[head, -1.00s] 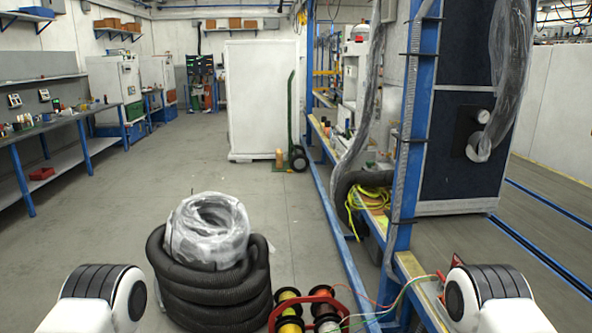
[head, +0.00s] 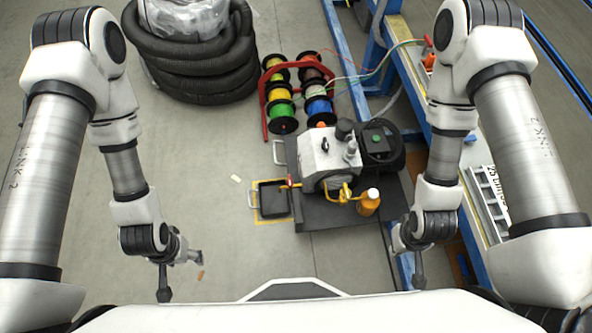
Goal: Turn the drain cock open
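A grey machine with a black motor, apparently a pump unit (head: 326,158), stands on a dark base plate in the middle of the head view. A small red handle (head: 289,181) shows at its left side on a short yellow fitting and appears to be the drain cock; its exact angle is too small to tell. A black square tray (head: 273,198) lies just below and left of it. My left gripper (head: 180,272) is low at left, well apart from the cock. My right gripper (head: 417,268) is low at right, beyond the machine. Neither appears to hold anything; their finger openings are unclear.
An orange bottle (head: 369,203) stands at the machine's front right. A red rack (head: 265,112) of wire spools and a coiled black hose (head: 190,62) are behind. A blue-framed bench (head: 474,215) runs along the right. The floor left of the tray is mostly clear.

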